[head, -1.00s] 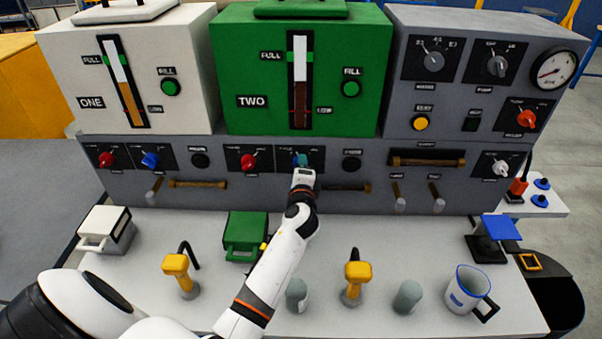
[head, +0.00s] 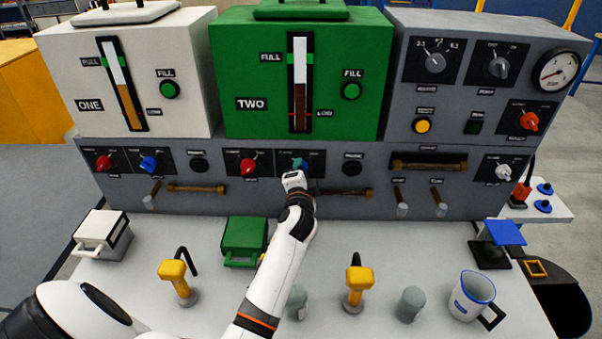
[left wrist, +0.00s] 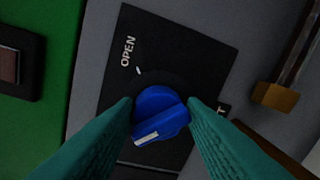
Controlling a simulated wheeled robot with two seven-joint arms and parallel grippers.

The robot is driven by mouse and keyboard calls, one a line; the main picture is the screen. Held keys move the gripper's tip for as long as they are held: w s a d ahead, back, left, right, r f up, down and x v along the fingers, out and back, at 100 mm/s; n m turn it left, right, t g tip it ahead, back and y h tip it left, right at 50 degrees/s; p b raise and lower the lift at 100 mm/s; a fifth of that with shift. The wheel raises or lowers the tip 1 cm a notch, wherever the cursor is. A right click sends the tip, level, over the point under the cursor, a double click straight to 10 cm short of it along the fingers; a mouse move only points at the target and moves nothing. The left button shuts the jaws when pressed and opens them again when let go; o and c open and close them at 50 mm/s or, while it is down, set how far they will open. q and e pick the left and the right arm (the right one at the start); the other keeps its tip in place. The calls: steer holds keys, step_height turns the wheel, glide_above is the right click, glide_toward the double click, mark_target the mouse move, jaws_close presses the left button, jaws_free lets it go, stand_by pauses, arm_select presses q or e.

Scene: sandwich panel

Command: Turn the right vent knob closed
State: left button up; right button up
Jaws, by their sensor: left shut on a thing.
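The right vent knob (left wrist: 158,100) is blue and sits on a black plate (left wrist: 192,50) below the green unit two. In the left wrist view its white mark lies at the lower left of the knob, away from the white tick beside OPEN. A second label at the right is partly hidden; only its final T shows. My left gripper (left wrist: 161,116) is shut on the knob, one teal finger on each side. In the head view the left gripper (head: 298,165) covers most of the knob. My right gripper is not in view.
A red knob (head: 248,167) sits left of the held knob. A brown bar handle (head: 347,192) is to the lower right. On the counter below stand a green box (head: 243,237), yellow-handled tools (head: 358,280), grey cylinders (head: 409,303) and a mug (head: 472,292).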

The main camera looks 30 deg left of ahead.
arm_select(q)
steer(key=shift+r, duration=0.25)
steer(key=o, duration=1)
steer(key=shift+c, duration=0.2)
steer(key=shift+f, duration=0.1)
steer(key=shift+s+d+f, duration=0.1)
steer(key=shift+s+d, duration=0.2)
steer(key=shift+s, duration=0.15)
steer(key=b+v, duration=0.1)
steer(key=v, duration=1)
steer(key=shift+a, duration=0.1)
